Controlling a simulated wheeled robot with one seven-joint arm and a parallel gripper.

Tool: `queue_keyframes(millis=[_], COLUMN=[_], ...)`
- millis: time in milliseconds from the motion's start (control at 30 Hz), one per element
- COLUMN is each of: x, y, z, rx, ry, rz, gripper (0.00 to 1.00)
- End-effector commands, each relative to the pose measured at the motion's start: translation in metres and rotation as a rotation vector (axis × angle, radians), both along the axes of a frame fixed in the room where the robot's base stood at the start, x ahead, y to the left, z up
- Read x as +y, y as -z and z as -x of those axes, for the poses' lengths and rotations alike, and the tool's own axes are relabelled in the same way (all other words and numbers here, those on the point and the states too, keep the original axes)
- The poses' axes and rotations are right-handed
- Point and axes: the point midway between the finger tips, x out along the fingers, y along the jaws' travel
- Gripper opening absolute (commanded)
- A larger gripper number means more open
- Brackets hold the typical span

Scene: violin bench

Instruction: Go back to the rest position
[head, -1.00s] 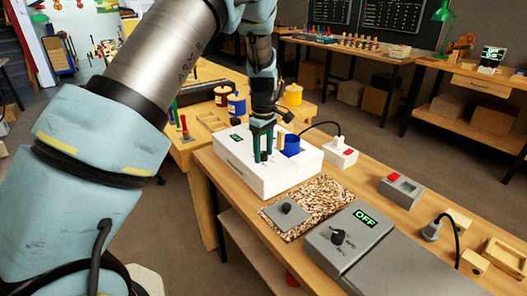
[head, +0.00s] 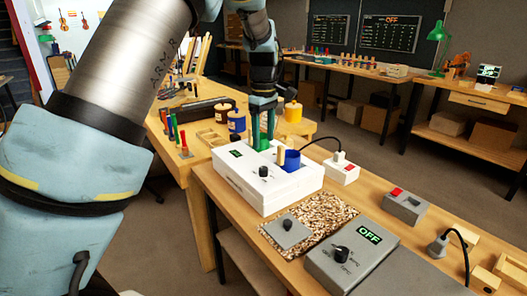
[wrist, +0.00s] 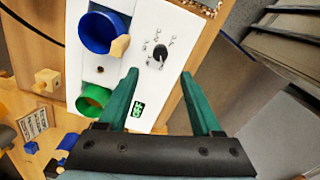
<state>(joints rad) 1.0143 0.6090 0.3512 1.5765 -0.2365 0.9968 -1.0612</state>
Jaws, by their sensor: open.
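My gripper (head: 262,130) is open and empty above the back of the white box (head: 285,192) on the bench. In the wrist view its two green fingers (wrist: 159,78) stand apart with nothing between them. The box has a black knob (head: 264,172), which also shows between and beyond the fingers in the wrist view (wrist: 160,52). A blue cup (head: 292,160) and a green cup (wrist: 94,100) are set in the box top. A small green-lettered display (wrist: 138,109) reads OFF.
A grey unit (head: 350,250) with a knob and an OFF display stands nearer on the bench. A speckled mat (head: 325,212), a grey switch box (head: 403,206) and a white socket block (head: 342,170) are close by. Pots and tools crowd the table behind. Floor at right is free.

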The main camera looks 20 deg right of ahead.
Motion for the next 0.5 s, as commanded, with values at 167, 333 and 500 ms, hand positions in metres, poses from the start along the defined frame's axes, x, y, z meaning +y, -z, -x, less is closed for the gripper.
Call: queue_keyframes(millis=[167,333,500], x=[0.0003,0.0004,0.0004], y=[-0.0055,-0.0056,-0.0054], z=[0.0003,0.0002,0.0002], rx=[0.0,0.0,0.0], ry=[-0.001,-0.001,-0.001], rz=[-0.001,-0.001,-0.001], gripper=[0.66,0.66,0.66])
